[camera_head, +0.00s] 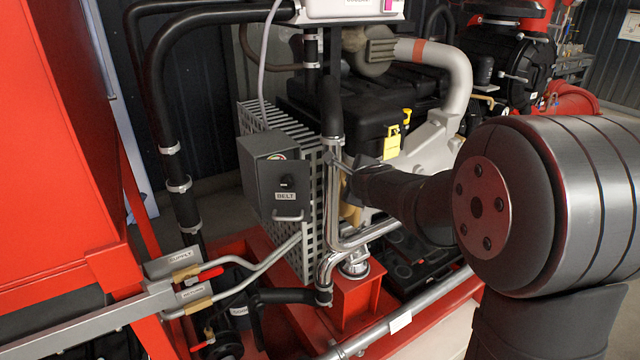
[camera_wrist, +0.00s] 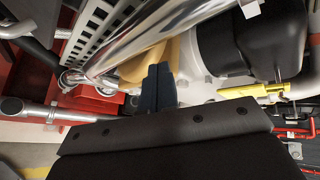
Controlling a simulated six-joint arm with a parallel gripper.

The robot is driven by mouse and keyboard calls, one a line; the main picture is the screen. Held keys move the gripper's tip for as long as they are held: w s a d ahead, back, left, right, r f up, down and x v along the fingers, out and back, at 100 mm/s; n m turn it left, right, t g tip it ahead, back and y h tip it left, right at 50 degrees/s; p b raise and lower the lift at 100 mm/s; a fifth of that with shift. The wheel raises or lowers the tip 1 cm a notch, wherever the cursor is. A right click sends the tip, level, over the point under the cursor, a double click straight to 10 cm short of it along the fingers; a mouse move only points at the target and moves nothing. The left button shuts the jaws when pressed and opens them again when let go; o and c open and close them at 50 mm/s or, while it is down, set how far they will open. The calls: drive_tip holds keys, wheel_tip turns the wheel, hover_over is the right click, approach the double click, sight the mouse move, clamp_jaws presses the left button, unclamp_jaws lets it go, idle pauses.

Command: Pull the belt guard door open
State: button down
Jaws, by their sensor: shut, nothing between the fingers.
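The grey box labelled BELT has its door (camera_head: 276,190) facing the camera in the head view. I cannot tell whether the door is fully closed. My gripper (camera_head: 335,164) is to the right of the box, close to the shiny vertical pipe, and apart from the handle. In the wrist view my gripper (camera_wrist: 158,84) has its dark fingers together with nothing between them. Neither the door nor its handle can be made out there.
A shiny metal pipe (camera_head: 326,240) runs just right of the box, and it crosses the wrist view (camera_wrist: 135,45) close to my fingers. A perforated grey guard (camera_head: 311,240) stands behind the box. A yellow tag (camera_head: 393,142) is beyond my wrist. Red frame rails lie below.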

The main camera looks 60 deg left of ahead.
drive_tip(key=n+g, duration=0.1)
drive_tip(key=n+g+y, duration=0.1)
drive_tip(key=n+g, duration=0.1)
drive_tip(key=s+f+n+g, duration=0.1)
drive_tip(key=n+g, duration=0.1)
drive_tip(key=shift+a, duration=0.1)
drive_tip(key=d+n+g+y, duration=0.2)
drive_tip(key=d+n+g, duration=0.2)
drive_tip(key=n+g, duration=0.75)
drive_tip(key=x, duration=0.9)
drive_tip(key=shift+s+a+f+t, duration=0.15)
drive_tip(key=shift+a+f+t, duration=0.1)
drive_tip(key=shift+t, duration=0.1)
drive_tip(key=shift+d, duration=0.15)
